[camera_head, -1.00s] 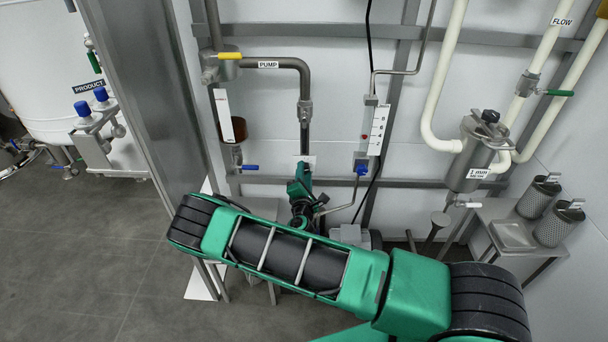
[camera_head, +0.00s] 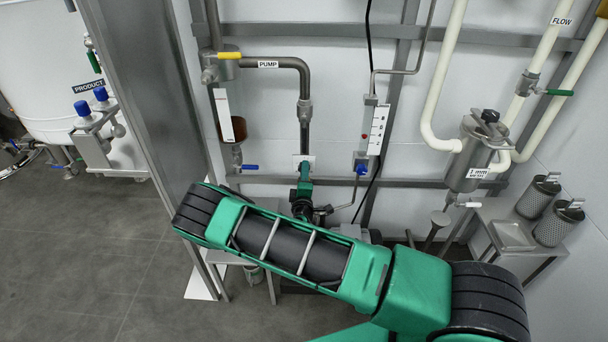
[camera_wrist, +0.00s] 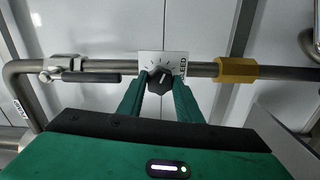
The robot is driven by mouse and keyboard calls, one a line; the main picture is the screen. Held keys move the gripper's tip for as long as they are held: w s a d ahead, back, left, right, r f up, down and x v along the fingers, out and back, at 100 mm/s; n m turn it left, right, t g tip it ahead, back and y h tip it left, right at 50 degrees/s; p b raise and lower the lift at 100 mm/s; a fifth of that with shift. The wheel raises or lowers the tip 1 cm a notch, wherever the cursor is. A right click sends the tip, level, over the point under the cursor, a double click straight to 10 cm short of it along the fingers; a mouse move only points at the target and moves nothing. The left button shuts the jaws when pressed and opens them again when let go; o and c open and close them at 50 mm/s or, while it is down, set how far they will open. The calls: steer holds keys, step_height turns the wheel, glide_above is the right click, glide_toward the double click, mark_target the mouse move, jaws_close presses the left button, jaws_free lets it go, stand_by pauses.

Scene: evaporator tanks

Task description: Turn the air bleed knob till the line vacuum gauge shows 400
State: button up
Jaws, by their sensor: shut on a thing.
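The air bleed knob (camera_wrist: 160,77) is a small black knob on a white plate marked BLEED (camera_wrist: 176,62), in front of a grey pipe in the wrist view. Tick marks fan out on the plate around it. My gripper (camera_wrist: 160,84) has its two green fingers closed on the knob's sides. A pale pointer mark shows on the knob, too small to read exactly. In the head view my gripper (camera_head: 304,172) is at the white plate (camera_head: 304,158) below the PUMP pipe, and the knob is hidden there. I cannot make out a line vacuum gauge in either view.
A black-handled valve (camera_wrist: 92,77) sits left of the knob and a brass fitting (camera_wrist: 236,70) right of it on the pipe. In the head view, a flow tube with a scale (camera_head: 378,130) and a blue knob (camera_head: 361,170) stand to the right. A steel post (camera_head: 140,90) rises at left.

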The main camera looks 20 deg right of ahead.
steer(key=shift+s+f, duration=0.1)
steer(key=shift+f, duration=0.15)
steer(key=o, duration=0.8)
steer(key=shift+c, duration=0.2)
steer(key=shift+o, duration=1.4)
steer(key=shift+r, duration=0.1)
steer(key=v, duration=1)
steer(key=shift+s+a, duration=0.15)
steer(key=shift+s, duration=0.15)
